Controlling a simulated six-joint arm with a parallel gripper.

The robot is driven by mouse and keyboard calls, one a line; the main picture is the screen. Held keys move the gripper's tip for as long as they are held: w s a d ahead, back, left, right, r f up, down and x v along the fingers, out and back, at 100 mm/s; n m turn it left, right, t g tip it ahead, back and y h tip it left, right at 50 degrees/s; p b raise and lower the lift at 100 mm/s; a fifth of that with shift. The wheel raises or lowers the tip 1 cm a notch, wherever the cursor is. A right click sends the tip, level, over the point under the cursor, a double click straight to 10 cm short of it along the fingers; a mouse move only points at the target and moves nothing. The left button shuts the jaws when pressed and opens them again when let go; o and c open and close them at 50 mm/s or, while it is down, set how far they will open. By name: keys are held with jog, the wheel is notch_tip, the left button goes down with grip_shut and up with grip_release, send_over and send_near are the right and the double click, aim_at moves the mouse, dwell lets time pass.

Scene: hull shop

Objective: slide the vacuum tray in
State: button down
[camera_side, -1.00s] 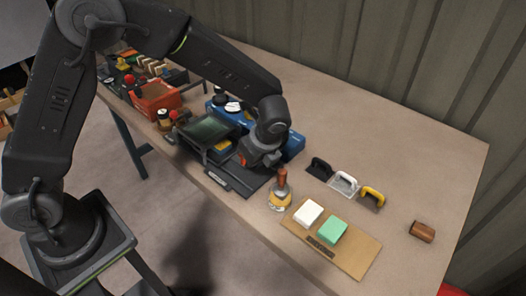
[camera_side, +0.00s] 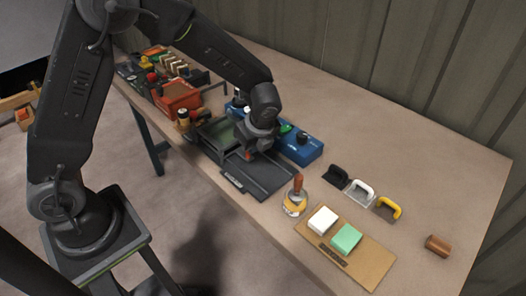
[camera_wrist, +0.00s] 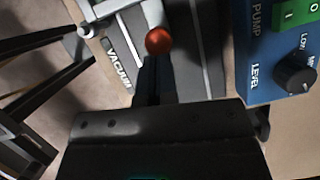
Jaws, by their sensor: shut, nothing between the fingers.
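The dark vacuum unit has a boxy housing with a greenish glass top (camera_side: 222,131) and a flat railed bed labelled VACUUM (camera_side: 262,180) in front of it. In the wrist view the bed's label (camera_wrist: 119,64) and pale rail lines show. My gripper (camera_side: 250,153) is low over the bed, close to the housing. A red ball knob (camera_wrist: 158,41) is just ahead of my fingers (camera_wrist: 152,78) in the wrist view. The fingers are shut and hold nothing. Whether they touch the knob or the tray, I cannot tell. My wrist hides part of the tray.
A blue pump box (camera_side: 302,149) stands right behind the bed. A yellow-based tool with an upright wooden handle (camera_side: 297,196) stands near the bed's right end. A board (camera_side: 360,263) with white and green blocks and several handled tools lie further right. A red bin (camera_side: 177,98) is left.

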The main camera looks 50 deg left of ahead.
jog(key=shift+s+a+f, duration=0.1)
jog(key=shift+a, duration=0.2)
jog(key=d, duration=0.3)
jog(key=d+r, duration=0.1)
jog(key=shift+s+d, duration=0.25)
jog(key=shift+d, duration=0.15)
jog(key=v, duration=0.9)
jog(key=s+a+r+n+t+h, duration=0.2)
jog(key=s+r+n, duration=0.3)
jog(key=s+n, duration=0.4)
jog(key=s+a+r+n+t+h, duration=0.2)
jog(key=s+a+r+n, duration=0.3)
jog(key=s+n, duration=0.5)
jog(key=shift+s+n+t, duration=0.2)
jog(key=shift+n+t, duration=0.2)
jog(key=shift+t, duration=0.1)
jog(key=shift+a+r, duration=0.1)
jog(key=shift+a, duration=0.05)
